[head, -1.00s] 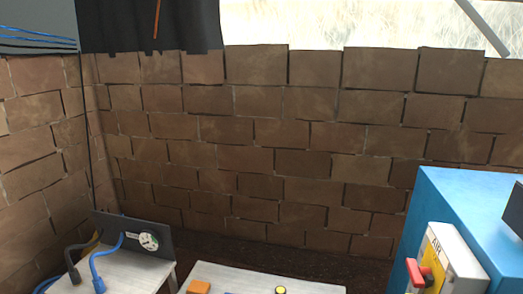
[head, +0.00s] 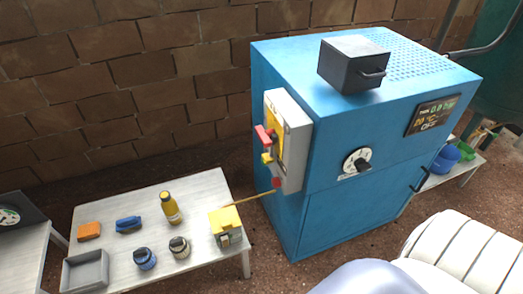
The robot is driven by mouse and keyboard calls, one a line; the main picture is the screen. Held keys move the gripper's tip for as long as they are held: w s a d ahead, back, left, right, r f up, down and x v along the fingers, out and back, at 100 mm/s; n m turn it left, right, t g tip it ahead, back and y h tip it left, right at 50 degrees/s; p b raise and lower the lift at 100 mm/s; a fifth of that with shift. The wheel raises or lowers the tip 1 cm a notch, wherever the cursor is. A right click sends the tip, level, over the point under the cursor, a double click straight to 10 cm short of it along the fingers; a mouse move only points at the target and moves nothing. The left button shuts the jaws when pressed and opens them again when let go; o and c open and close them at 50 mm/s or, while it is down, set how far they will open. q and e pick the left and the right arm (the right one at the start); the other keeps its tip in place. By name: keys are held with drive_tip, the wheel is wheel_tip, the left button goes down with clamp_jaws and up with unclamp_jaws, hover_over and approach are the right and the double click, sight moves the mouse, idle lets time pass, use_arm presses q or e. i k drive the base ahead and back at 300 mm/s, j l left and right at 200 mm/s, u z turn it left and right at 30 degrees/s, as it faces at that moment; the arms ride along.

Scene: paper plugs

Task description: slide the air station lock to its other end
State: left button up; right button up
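The air station is a grey box (head: 296,150) with a yellow front plate, mounted on the left side of a blue cabinet (head: 352,190). A red handle (head: 263,138) sticks out from its front. A small yellow piece (head: 267,158) sits just below the handle, and a small red part (head: 277,183) shows near the bottom. The front is seen at a steep angle, so I cannot tell which piece is the lock or at which end it stands. Neither of my grippers is in view.
A white table (head: 110,205) stands left of the cabinet. It holds a yellow bottle (head: 170,208), a grey tray (head: 86,271), a yellow-topped box (head: 226,222) and small jars. A dark box (head: 345,63) sits on the cabinet. Ground shows between table and cabinet.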

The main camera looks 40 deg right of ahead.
sight(268, 158)
drive_tip(key=i+j+z, duration=0.2)
drive_tip(key=i+j, duration=0.15)
drive_tip(key=j, duration=0.15)
drive_tip(key=z, duration=1.4)
